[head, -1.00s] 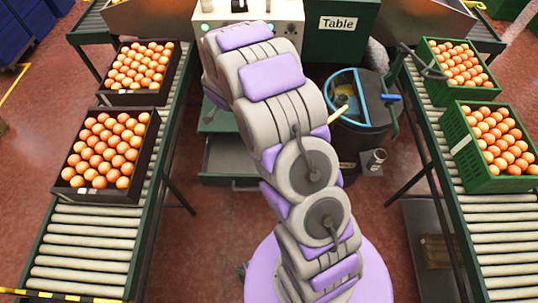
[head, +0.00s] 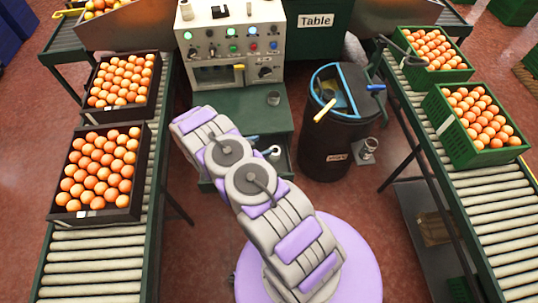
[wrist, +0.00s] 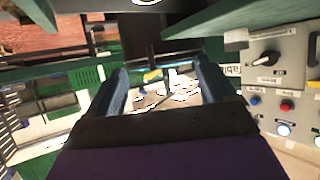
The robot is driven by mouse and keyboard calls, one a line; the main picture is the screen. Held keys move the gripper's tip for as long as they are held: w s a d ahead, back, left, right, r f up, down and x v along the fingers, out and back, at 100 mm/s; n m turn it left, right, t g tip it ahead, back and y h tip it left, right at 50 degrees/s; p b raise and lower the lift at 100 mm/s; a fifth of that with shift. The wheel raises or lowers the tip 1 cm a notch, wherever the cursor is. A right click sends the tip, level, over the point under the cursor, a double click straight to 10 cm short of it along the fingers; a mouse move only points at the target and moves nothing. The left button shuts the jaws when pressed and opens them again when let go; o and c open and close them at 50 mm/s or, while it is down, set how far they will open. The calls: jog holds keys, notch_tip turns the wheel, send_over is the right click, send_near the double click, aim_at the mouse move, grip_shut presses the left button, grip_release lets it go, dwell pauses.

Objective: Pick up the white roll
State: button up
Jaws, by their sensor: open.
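A small white object (head: 275,151), which may be the white roll, shows beside my arm in the open drawer (head: 283,169) under the machine. It is small and partly covered, so I cannot be sure of it. My gripper is hidden behind my arm in the head view. In the wrist view my gripper (wrist: 160,82) has its two fingers apart, with no object clearly held between them. A bright, washed-out patch shows beyond the fingers. I cannot make out the roll in the wrist view.
A control machine (head: 230,45) stands on a green cabinet (head: 262,113). A dark bin (head: 325,150) stands to its right. Roller conveyors run along the left (head: 95,262) and right (head: 495,220), carrying crates of oranges. The machine's knob panel (wrist: 275,85) is close right in the wrist view.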

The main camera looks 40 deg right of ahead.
jog(key=f, duration=0.1)
jog(key=b, duration=0.2)
send_near(275, 154)
jog(key=w+d, duration=0.1)
jog(key=w+d+f, duration=0.1)
jog(key=d, duration=0.1)
jog(key=shift+f, duration=0.2)
jog(key=b+x, duration=0.1)
jog(key=x, duration=0.5)
jog(key=shift+d, duration=0.3)
jog(key=shift+c, duration=0.5)
jog(key=c, duration=1)
